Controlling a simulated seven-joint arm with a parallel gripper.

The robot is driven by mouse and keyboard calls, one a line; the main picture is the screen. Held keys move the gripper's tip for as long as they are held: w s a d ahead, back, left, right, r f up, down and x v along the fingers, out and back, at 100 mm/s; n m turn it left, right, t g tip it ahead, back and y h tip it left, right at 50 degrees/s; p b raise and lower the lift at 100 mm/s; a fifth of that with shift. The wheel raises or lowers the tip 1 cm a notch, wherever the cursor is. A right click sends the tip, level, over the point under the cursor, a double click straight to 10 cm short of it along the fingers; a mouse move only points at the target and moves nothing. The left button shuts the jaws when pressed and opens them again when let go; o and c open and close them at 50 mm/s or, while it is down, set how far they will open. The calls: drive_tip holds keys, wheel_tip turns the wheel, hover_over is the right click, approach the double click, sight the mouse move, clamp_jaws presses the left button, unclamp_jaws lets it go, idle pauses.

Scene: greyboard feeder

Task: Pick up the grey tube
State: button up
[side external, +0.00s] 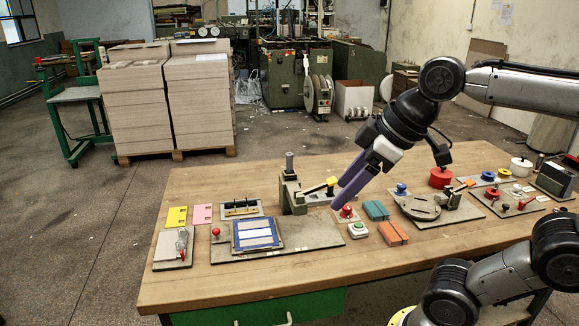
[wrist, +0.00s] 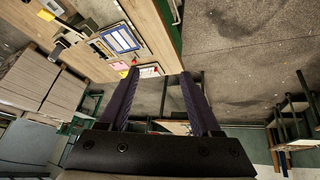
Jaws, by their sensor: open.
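The grey tube (side external: 289,161) stands upright at the top of a grey-green fixture (side external: 292,199) near the table's back edge in the side external view. My gripper (side external: 341,202) hangs above the table to the right of the fixture, its purple fingers slanting down to the left. It appears apart from the tube. In the wrist view my gripper (wrist: 158,80) has its two fingers spread with nothing between them.
A red button (side external: 346,211) is close to the fingertips in the picture. A board with a blue-framed panel (side external: 256,234) lies left. A round dial fixture (side external: 420,207), red pot (side external: 440,177) and several small parts crowd the right. The front-left wood is bare.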

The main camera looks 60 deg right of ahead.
drive_tip(key=w+d+r+n, duration=0.1)
drive_tip(key=w+d+r, duration=0.2)
drive_tip(key=w+r, duration=0.55)
drive_tip(key=m+g, duration=0.2)
drive_tip(key=m, duration=0.1)
hover_over(291, 153)
drive_tip(key=s+d, duration=0.1)
drive_tip(key=s, duration=0.3)
wheel_tip(291, 153, down, 12)
drive_tip(key=f, duration=0.1)
drive_tip(key=x, duration=1.2)
drive_tip(key=shift+w+a+f, duration=0.1)
drive_tip(key=shift+w+a, duration=0.05)
drive_tip(key=shift+a, duration=0.05)
clamp_jaws()
